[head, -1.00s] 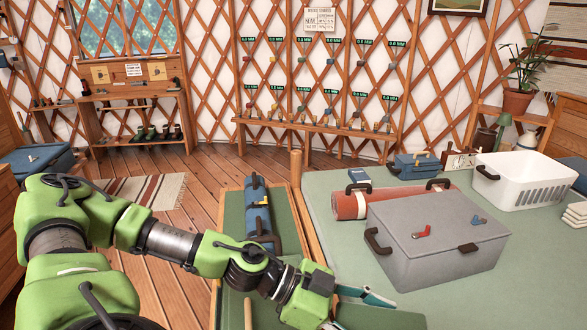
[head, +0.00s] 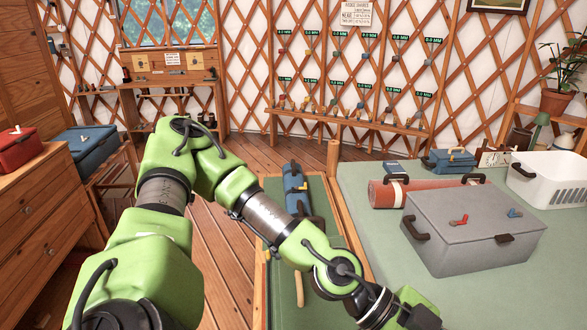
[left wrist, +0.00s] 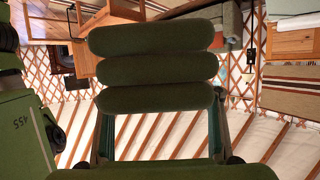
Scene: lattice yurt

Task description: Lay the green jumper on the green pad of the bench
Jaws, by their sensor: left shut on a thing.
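The green jumper (left wrist: 155,68) shows in the left wrist view as several thick dark-green rolls across the middle. My left gripper (left wrist: 160,112) is shut on it, with one finger on each side. In the head view my left wrist reaches the lower right, over the near part of the green table; the fingers and jumper are cut off or hidden there. The bench (head: 349,228) lies left of that table. Its green pad (head: 325,208) is partly hidden behind my left arm. My right gripper is not in view.
A blue rolled item (head: 293,180) lies on the far pad. A wooden stick (head: 299,289) stands near the bench's front. A grey case (head: 470,242), red roll (head: 412,194) and white basket (head: 550,183) occupy the green table. A wooden chest (head: 40,220) stands at left.

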